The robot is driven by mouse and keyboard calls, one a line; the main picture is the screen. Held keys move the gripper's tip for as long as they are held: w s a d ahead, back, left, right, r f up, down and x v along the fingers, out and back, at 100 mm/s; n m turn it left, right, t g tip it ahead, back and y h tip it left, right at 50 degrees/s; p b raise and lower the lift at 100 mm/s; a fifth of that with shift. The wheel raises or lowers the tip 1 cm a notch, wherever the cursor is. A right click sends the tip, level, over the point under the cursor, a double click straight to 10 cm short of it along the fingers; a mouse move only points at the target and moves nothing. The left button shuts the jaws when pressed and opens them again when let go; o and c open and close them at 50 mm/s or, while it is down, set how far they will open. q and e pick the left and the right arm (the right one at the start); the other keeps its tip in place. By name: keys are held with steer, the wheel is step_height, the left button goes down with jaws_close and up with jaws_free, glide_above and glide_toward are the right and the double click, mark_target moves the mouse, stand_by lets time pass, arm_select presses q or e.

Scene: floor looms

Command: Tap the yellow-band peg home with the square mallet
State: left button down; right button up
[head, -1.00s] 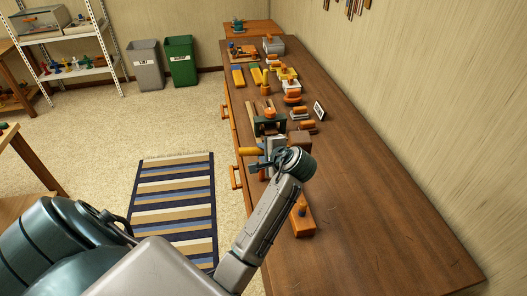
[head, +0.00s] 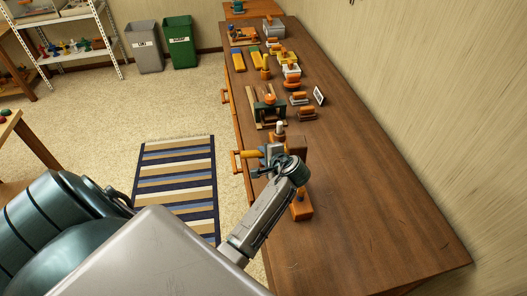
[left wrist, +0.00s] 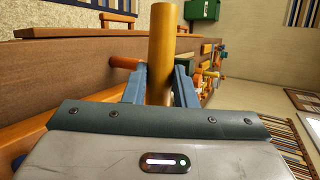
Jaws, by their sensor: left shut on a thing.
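My left gripper (head: 270,156) is shut on a yellow-orange handle (head: 248,155) above the table's left edge. The handle also stands between the fingers in the left wrist view (left wrist: 161,50). A brown square block (head: 297,144), apparently the head of the square mallet, shows just right of the gripper, in line with the handle; their join is hidden. A pale-topped peg (head: 280,128) stands just behind the gripper, its lower part hidden. I cannot make out a yellow band on it. My right gripper is not in view.
A dark green stand (head: 268,112) is beyond the gripper, with several blocks and tools farther back. An orange-brown block (head: 302,208) lies nearer, partly behind my arm. A small sign (head: 319,95) stands at right. The table's (head: 370,200) near right is clear.

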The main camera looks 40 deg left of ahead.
arm_select(q)
steer(key=shift+s+r, duration=0.15)
steer(key=shift+r, duration=0.05)
step_height(320, 180, up, 5)
steer(key=shift+f, duration=0.1)
stand_by(0.4)
stand_by(0.5)
